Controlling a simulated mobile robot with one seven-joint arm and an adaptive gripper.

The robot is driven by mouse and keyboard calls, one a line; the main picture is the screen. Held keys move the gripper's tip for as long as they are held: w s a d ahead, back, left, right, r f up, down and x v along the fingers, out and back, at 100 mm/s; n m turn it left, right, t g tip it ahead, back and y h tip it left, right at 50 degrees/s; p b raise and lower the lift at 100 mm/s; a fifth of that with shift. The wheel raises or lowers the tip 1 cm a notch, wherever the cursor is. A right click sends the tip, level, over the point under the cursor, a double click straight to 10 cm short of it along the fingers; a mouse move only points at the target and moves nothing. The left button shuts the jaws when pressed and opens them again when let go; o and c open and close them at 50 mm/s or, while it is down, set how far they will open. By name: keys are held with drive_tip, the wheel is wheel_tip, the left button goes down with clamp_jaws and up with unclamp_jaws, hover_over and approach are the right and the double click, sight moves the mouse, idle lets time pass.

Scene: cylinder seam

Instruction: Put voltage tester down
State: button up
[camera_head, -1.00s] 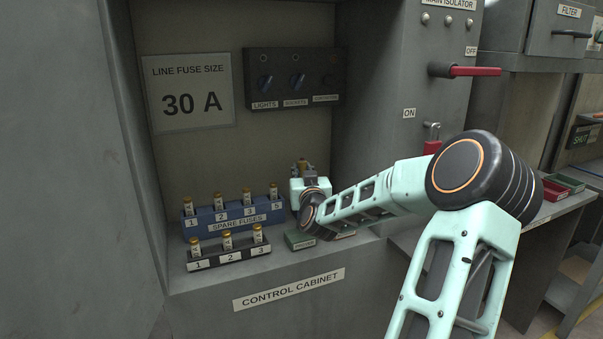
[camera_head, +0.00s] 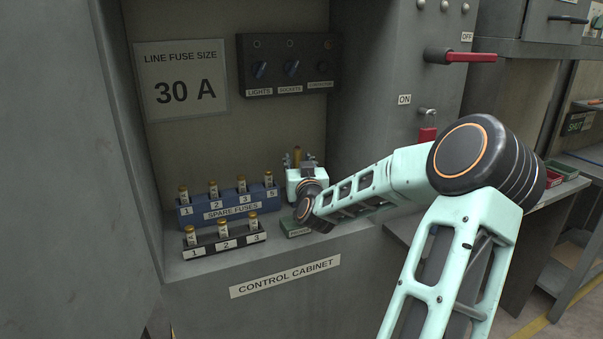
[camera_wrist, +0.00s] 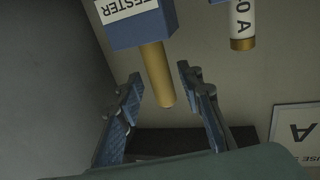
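The voltage tester (camera_wrist: 157,72) shows in the wrist view as a brass-coloured rod rising from a blue block (camera_wrist: 140,35) labelled TESTER, which appears upside down there. In the head view the rod's top (camera_head: 297,153) stands upright behind my gripper's body, and the block is hidden. My gripper (camera_wrist: 158,85) is open. Its two fingers lie on either side of the rod's free end, with a visible gap on each side. Nothing is held.
A blue SPARE FUSES rack (camera_head: 222,215) with several fuses stands left of my gripper. A black numbered rack (camera_head: 225,244) with three fuses is in front of it. A small green box (camera_head: 296,228) lies below my wrist. The cabinet wall (camera_head: 375,100) rises at right.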

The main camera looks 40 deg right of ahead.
drive_tip(key=v, duration=0.9)
drive_tip(key=shift+s+a+f, duration=0.15)
drive_tip(key=shift+s+a, duration=0.05)
drive_tip(key=shift+a, duration=0.05)
